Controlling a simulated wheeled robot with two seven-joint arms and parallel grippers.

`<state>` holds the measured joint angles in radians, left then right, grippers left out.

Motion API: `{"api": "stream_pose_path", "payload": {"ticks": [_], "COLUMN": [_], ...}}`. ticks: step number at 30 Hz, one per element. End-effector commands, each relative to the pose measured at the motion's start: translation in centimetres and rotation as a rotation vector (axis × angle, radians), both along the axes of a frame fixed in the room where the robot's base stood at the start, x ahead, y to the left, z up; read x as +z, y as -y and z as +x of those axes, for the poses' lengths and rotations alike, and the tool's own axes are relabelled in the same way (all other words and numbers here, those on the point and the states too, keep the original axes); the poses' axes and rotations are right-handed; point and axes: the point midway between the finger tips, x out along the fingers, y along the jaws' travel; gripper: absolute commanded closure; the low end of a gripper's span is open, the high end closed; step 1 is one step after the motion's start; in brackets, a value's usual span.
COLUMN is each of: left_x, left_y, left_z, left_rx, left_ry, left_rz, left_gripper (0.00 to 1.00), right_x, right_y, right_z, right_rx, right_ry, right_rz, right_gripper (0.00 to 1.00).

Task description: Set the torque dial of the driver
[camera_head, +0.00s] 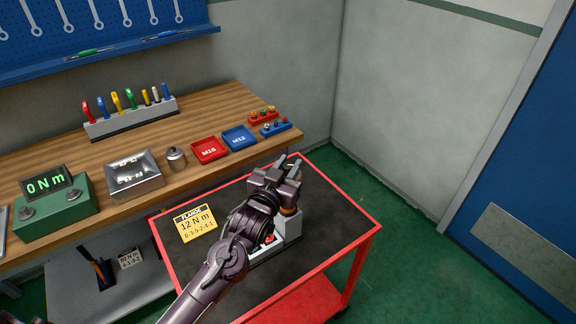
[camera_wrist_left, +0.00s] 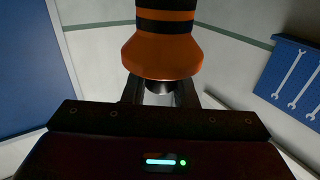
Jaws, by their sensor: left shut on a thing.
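The driver, orange with black bands, fills the top middle of the left wrist view (camera_wrist_left: 165,52). My left gripper (camera_wrist_left: 160,95) is shut on its dark narrow part, just below the flared orange end. In the head view my left gripper (camera_head: 287,168) is above the red cart, and only a small orange piece of the driver (camera_head: 288,211) shows beneath it. The dial's marks and setting cannot be read. A yellow card (camera_head: 197,223) on the cart reads "FLANGE 12 N m 6-3-5-2-4-1". My right gripper is not in view.
The red cart (camera_head: 364,240) carries a grey block (camera_head: 291,228), partly hidden by my arm. On the wooden bench stand a green tester (camera_head: 52,203) showing 0 N m, a metal box (camera_head: 134,177), a red tray (camera_head: 209,150), a blue tray (camera_head: 239,138) and a tool rack (camera_head: 132,118).

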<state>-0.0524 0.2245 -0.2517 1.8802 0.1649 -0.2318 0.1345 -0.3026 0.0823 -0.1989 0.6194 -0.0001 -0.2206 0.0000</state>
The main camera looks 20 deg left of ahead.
Motion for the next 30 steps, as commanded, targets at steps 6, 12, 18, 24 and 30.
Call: {"api": "stream_pose_path", "payload": {"ticks": [6, 12, 18, 24, 30], "left_x": [0.0, 0.0, -0.2, -0.3, -0.2], "left_y": [-0.3, -0.3, -0.3, -0.2, -0.2], "left_z": [0.1, 0.1, 0.2, 0.1, 0.1], "left_rx": [-0.175, -0.365, -0.549, -0.710, -0.827], "left_ry": [0.000, 0.000, 0.001, 0.002, 0.002], "left_rz": [0.009, 0.008, 0.007, 0.004, 0.003], "left_gripper": [0.97, 0.97, 0.97, 0.97, 0.97], "right_x": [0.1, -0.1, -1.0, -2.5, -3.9], "right_y": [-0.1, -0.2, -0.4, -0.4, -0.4], "right_z": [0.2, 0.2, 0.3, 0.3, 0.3], "right_rx": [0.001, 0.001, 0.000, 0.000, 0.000], "right_ry": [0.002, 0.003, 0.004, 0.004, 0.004], "right_rz": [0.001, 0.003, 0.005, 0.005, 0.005], "right_gripper": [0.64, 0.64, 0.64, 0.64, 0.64]}}
